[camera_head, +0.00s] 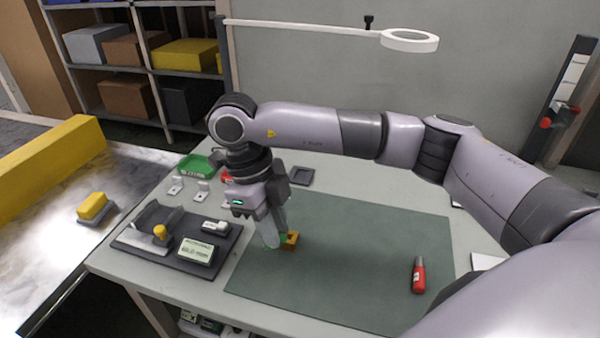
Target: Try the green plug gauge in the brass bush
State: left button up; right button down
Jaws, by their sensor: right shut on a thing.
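My right gripper (275,230) points down at the left part of the green mat (340,258). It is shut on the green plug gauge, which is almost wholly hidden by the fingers. The brass bush (290,240) is a small yellow-brown piece just right of the fingertips, partly covered by them. I cannot tell whether the gauge is in the bush or beside it. My left gripper is not in view.
A red-and-black handled tool (418,276) lies on the mat's right. A dark board (135,246) with a cradle and display stands left. Green (195,166) and red (227,176) trays sit behind. A lamp (409,40) hangs above. The mat's middle is clear.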

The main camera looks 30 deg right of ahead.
jog(key=shift+w+d+r+m+g, duration=0.15)
jog(key=shift+m+g, duration=0.1)
jog(key=shift+m, duration=0.35)
jog(key=shift+a+r+m+g, duration=0.15)
jog(key=shift+m+g, duration=0.1)
jog(key=shift+m, duration=0.35)
jog(key=m, duration=0.1)
jog(key=m+g+y+p, duration=0.1)
jog(key=m, duration=0.1)
jog(key=d+m, duration=0.1)
jog(key=shift+w+r+g+y+p, duration=0.2)
jog(key=shift+r+g+y+p, duration=0.1)
jog(key=shift+r+g+y, duration=0.1)
jog(key=shift+d+r+m+y, duration=0.1)
jog(key=shift+m+y, duration=0.4)
jog(key=shift+m, duration=0.7)
notch_tip(320, 180, up, 3)
jog(key=m+t+y+p, duration=0.55)
jog(key=m+y, duration=0.45)
jog(key=m, duration=0.6)
send_over(289, 240)
jog(key=d, duration=0.3)
jog(key=shift+t, duration=0.25)
jog(key=f+b, duration=0.4)
jog(key=shift+w+f, duration=0.35)
jog(key=shift+d+p, duration=0.1)
jog(key=shift+p, duration=0.65)
jog(key=shift+f+b, duration=0.55)
jog(key=shift+f, duration=0.8)
